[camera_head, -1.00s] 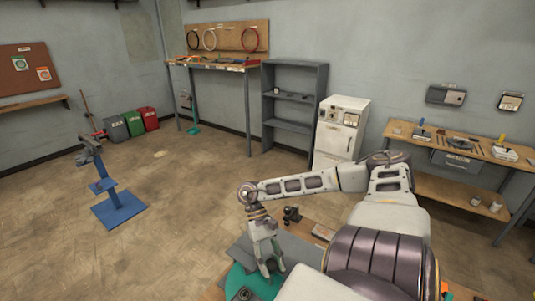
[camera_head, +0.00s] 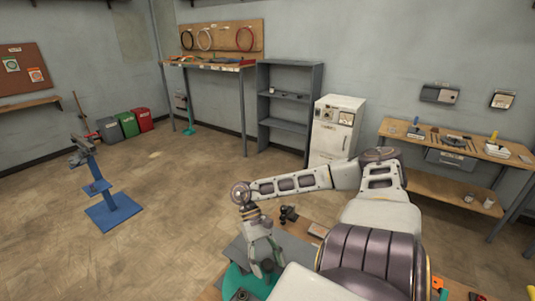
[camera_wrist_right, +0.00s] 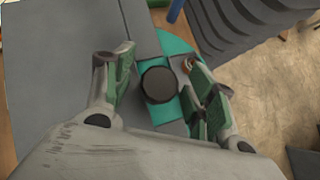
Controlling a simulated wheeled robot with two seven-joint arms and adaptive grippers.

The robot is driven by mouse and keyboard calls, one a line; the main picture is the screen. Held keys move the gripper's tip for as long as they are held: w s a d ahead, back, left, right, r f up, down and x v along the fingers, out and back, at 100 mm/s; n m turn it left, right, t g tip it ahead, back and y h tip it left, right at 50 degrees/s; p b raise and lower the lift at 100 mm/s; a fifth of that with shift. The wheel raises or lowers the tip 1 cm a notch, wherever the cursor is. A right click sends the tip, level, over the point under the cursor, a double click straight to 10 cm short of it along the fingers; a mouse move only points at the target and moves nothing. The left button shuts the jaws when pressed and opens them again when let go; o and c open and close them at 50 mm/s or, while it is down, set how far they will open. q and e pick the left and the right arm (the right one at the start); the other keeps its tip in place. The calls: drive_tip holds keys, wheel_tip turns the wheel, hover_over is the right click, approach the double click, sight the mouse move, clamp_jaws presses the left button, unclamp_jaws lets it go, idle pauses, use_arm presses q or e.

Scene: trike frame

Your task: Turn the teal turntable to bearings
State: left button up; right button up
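The teal turntable (camera_head: 236,281) is at the bottom of the head view, on the bench and partly hidden by my right arm. In the right wrist view its teal surface (camera_wrist_right: 173,43) shows with grey sections, and a round dark knob (camera_wrist_right: 159,85) stands on it. My right gripper (camera_head: 267,272) points down over the turntable. In the right wrist view my right gripper (camera_wrist_right: 160,88) is open, with green-padded fingers on either side of the knob. I cannot tell whether either finger touches it. My left gripper is not in view.
A small black part (camera_head: 289,214) stands on the bench beyond my right gripper, near a grey plate (camera_head: 294,247). A blue stand (camera_head: 110,210) is on the floor at left. A white cabinet (camera_head: 335,130) and a workbench (camera_head: 455,143) are along the wall. Open floor lies between.

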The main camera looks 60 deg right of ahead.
drive_tip(key=shift+w+r, duration=0.1)
drive_tip(key=shift+r, duration=0.05)
drive_tip(key=v, duration=1.1)
idle(1.4)
drive_tip(key=shift+w+d+r, duration=0.2)
drive_tip(key=shift+w+d, duration=0.05)
drive_tip(key=shift+a, duration=0.1)
idle(0.8)
